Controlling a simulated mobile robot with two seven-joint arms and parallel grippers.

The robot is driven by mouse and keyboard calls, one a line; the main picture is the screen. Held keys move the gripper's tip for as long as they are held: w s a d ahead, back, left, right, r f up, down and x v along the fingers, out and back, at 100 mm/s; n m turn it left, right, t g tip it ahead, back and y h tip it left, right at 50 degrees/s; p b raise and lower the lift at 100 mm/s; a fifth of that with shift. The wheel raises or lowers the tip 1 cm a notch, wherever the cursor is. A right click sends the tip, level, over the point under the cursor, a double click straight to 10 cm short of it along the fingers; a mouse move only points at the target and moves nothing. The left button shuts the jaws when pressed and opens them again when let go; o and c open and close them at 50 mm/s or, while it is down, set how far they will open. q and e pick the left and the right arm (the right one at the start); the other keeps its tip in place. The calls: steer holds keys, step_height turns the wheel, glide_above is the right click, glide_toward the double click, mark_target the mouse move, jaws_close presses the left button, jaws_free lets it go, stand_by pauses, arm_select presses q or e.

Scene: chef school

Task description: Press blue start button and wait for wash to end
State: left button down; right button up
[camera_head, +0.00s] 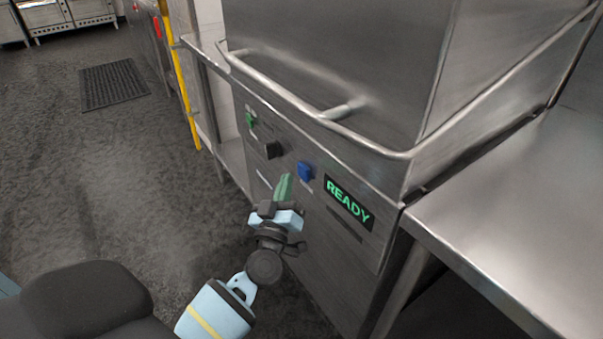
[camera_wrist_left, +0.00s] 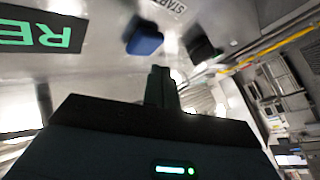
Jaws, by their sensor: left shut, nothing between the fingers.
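The blue start button (camera_head: 305,171) sits on the steel front panel of the dishwasher (camera_head: 335,235), left of a display (camera_head: 348,202) reading READY in green. My left gripper (camera_head: 284,187) is shut and empty, its fingers pointing at the panel just below and left of the blue button, apart from it in the picture. In the left wrist view the blue button (camera_wrist_left: 145,40) is above and slightly left of the shut fingertips (camera_wrist_left: 160,75). A START label (camera_wrist_left: 168,5) shows beside it, and part of the display (camera_wrist_left: 40,33) is at the left. My right gripper is not in view.
A black knob (camera_head: 272,150) and a green button (camera_head: 251,119) are further left on the panel. A tubular handle (camera_head: 300,105) runs around the closed-looking hood above. A steel table (camera_head: 530,200) adjoins at right. Open floor (camera_head: 120,170) lies at left.

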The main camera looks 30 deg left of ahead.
arm_select(q)
steer(key=shift+w+d, duration=0.2)
steer(key=shift+w, duration=0.2)
stand_by(1.0)
stand_by(0.8)
steer(key=shift+w+d, duration=0.15)
steer(key=shift+w, duration=0.25)
stand_by(0.4)
